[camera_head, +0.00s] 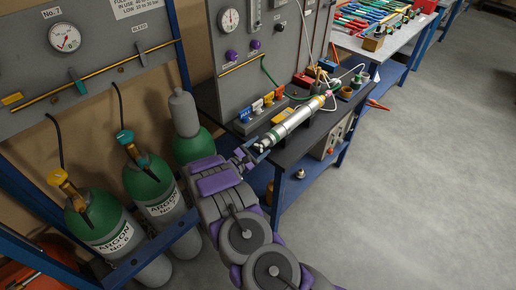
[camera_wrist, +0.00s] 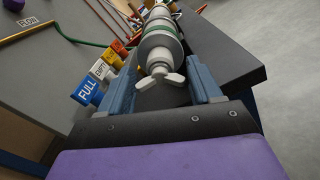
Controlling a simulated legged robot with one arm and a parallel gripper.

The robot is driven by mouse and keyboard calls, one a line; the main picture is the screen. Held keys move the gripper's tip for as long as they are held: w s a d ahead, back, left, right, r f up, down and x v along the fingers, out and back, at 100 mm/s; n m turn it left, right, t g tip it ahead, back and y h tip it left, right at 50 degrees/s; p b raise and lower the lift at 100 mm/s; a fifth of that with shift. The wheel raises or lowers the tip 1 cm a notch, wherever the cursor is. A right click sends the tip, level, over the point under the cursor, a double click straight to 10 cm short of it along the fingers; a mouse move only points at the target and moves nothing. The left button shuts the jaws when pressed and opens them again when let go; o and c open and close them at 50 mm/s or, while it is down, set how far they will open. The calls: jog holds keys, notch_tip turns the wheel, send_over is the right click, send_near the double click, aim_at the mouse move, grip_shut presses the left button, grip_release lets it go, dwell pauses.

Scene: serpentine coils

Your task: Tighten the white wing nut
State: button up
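The white wing nut (camera_wrist: 160,77) sits at the near end of a silver cylinder assembly (camera_wrist: 160,40) with a green ring, in the wrist view. My gripper (camera_wrist: 165,85) is open, its two blue-grey fingers apart on the left and right of the wing nut. I see no finger touching it. In the head view the silver cylinder (camera_head: 296,119) lies along the dark bench top, and my gripper (camera_head: 253,155) is at its near end. The wing nut is too small there to tell apart clearly from the fingers.
Blue, white and yellow tags, including FULL (camera_wrist: 87,91), stand left of the cylinder. The dark bench (camera_head: 305,140) has its edge at the right. Green argon cylinders (camera_head: 148,178) stand at the left. Open floor (camera_head: 430,180) lies to the right.

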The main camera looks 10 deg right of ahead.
jog(key=c, duration=0.7)
jog(key=shift+d+m+p, duration=0.1)
jog(key=shift+m+p, duration=0.7)
jog(key=shift+m, duration=0.1)
jog(key=shift+f+m, duration=0.1)
jog(key=shift+m, duration=1)
jog(key=m+b, duration=0.3)
jog(key=shift+f, duration=0.15)
jog(key=m+b, duration=0.4)
